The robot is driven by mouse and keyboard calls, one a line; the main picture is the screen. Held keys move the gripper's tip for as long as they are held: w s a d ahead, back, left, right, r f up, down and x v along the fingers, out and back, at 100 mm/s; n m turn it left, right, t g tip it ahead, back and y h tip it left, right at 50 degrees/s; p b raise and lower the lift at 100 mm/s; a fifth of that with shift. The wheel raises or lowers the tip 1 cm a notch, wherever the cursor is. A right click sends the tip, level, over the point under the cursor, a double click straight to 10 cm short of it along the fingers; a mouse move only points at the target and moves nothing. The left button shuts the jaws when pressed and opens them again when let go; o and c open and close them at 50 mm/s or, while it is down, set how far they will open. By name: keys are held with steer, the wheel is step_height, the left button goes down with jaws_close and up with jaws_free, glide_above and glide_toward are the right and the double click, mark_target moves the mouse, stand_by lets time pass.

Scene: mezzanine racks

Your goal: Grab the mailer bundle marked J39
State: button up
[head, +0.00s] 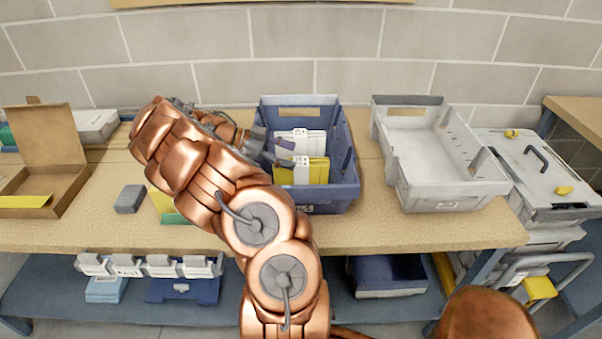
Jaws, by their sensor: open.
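A blue bin (347,190) stands on the bench, right of my arm. It holds a white bundle (313,142) at the back and a yellow bundle (318,174) in front of it, each with a small pale tag on top. The marks are too small to read, so I cannot tell which is J39. My gripper (287,152) is open and reaches over the left side of the bin from the left, close to both bundles. Whether it touches either is unclear. My arm hides part of the bin's left wall.
An empty grey bin (447,196) stands to the right on the bench (440,232). At the left are an open cardboard box (72,190) and a dark grey block (130,198). A brick wall (345,80) rises behind. A white-lidded case (520,165) stands at the far right.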

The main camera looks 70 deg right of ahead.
mark_target(309, 161)
steer(key=p+x, duration=0.1)
steer(key=x, duration=0.3)
steer(key=shift+s+d+p, duration=0.1)
steer(key=shift+s+p, duration=0.2)
steer(key=shift+s, duration=0.1)
steer(key=shift+s+d+f, duration=0.2)
steer(key=shift+s+f, duration=0.05)
steer(key=shift+s, duration=0.05)
steer(key=shift+c, duration=0.3)
jaws_close()
